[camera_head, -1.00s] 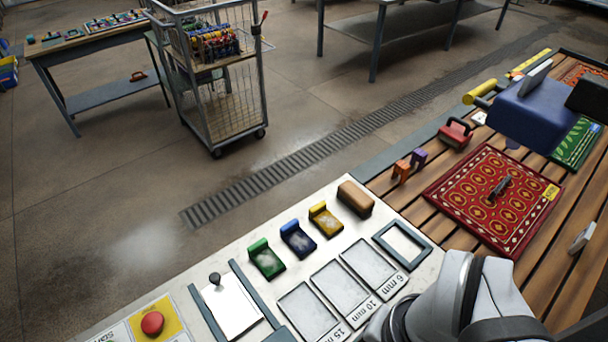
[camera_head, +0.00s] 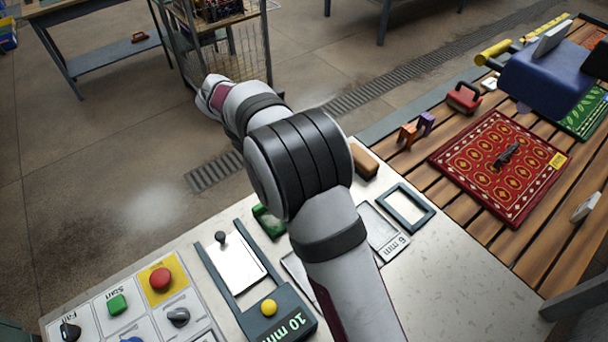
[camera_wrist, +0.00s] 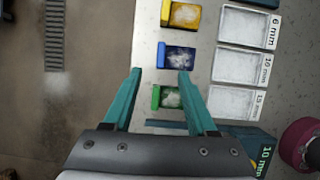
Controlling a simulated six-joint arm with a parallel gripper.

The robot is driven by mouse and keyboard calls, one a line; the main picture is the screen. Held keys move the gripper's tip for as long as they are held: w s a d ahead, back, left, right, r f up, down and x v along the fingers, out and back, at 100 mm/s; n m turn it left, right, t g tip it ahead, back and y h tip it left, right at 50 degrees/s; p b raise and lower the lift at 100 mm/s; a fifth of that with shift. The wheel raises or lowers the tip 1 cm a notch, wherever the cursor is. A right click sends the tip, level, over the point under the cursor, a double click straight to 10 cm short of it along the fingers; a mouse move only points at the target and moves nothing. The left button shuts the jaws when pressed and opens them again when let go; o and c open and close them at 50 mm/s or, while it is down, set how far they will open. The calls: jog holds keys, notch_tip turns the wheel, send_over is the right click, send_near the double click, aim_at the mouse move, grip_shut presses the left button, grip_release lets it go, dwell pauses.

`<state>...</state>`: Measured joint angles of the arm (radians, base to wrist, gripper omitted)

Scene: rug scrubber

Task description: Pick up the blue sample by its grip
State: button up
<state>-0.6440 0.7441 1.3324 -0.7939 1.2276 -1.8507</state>
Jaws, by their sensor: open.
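The blue sample (camera_wrist: 180,57) lies on the pale worktop in the wrist view, between the yellow sample (camera_wrist: 183,15) and the green sample (camera_wrist: 169,97). Its upright blue grip (camera_wrist: 161,55) is at its left end. My gripper (camera_wrist: 160,71) is open and empty, with its two teal fingers apart. In the picture, the right fingertip overlaps the sample's lower edge and the left fingertip is left of the grip. The height gap is hard to judge. In the head view my arm hides the blue sample, and the gripper does not show.
Three marked trays, including the 6 mm tray (camera_wrist: 248,26), lie right of the samples. A gauge labelled 10 mm (camera_head: 281,318) and a red button (camera_head: 160,279) are nearby. The floor (camera_wrist: 75,120) is left of the worktop edge.

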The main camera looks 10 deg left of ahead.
jog(key=x, duration=0.8)
jog(key=s+x, duration=0.1)
jog(key=x, duration=0.3)
jog(key=shift+w+a+f, duration=0.1)
jog(key=shift+w+f, duration=0.05)
jog(key=shift+f, duration=0.4)
grip_shut()
